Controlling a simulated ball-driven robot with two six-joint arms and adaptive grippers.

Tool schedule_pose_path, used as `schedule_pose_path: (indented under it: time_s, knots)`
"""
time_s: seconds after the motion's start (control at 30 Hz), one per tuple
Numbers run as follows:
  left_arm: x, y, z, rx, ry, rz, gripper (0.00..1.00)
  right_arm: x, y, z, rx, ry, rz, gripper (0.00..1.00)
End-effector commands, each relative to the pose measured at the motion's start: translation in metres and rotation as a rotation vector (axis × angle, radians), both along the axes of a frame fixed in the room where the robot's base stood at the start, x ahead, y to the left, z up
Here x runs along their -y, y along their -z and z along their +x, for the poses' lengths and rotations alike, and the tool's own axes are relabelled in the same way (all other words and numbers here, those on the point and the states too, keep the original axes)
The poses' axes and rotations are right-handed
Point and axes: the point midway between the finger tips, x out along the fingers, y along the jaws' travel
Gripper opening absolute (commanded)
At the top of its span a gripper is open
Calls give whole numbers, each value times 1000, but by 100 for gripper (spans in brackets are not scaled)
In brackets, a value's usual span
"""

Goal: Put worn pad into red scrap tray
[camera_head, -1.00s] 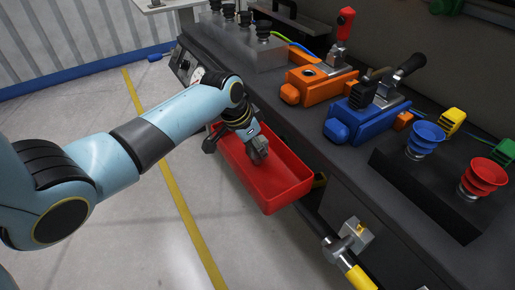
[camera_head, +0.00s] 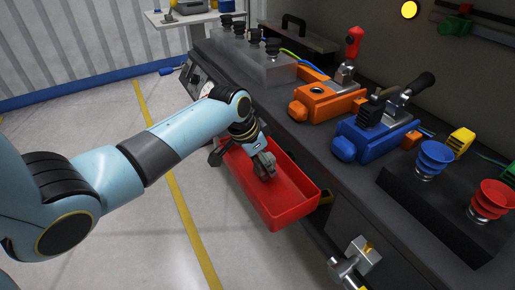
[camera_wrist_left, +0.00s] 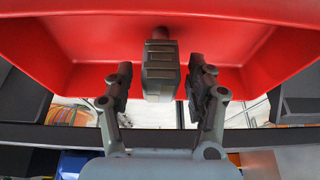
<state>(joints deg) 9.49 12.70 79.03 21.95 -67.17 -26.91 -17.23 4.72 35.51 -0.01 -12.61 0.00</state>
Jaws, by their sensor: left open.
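The red scrap tray (camera_head: 296,207) hangs at the front of the dark bench in the head view. Its red wall (camera_wrist_left: 245,30) fills the top of the left wrist view. My left gripper (camera_head: 264,168) reaches over the tray opening, pointing down. In the wrist view its two fingers (camera_wrist_left: 160,82) are open. A dark grey ridged block, which looks like the worn pad (camera_wrist_left: 160,70), is between the fingers with a gap on each side. I cannot tell whether it rests on the tray floor. It is not clearly distinguishable in the head view. My right gripper is out of view.
On the bench are an orange clamp unit (camera_head: 325,103), a blue clamp unit (camera_head: 378,140) with a black ridged block (camera_head: 372,113), and blue (camera_head: 434,156) and red (camera_head: 492,198) bellows cups. The floor at left is clear.

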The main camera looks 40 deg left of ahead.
Motion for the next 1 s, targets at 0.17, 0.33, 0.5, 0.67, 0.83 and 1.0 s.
schedule_pose_path:
  time_s: [0.17, 0.33, 0.5, 0.67, 0.83, 1.0]
  knots:
    - [-6, -39, -13, 4, 2, 2, 56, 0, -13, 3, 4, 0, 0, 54]
    - [-11, -73, -27, 4, 2, 2, 56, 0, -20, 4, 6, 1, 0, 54]
    - [-14, -95, -36, 2, 1, 1, 56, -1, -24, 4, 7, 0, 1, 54]
    - [-15, -102, -39, 0, 0, 1, 56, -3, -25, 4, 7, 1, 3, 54]
    - [-15, -102, -39, 0, 0, 0, 56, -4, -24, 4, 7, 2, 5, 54]
    - [-15, -102, -39, 1, 0, 0, 56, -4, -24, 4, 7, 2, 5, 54]
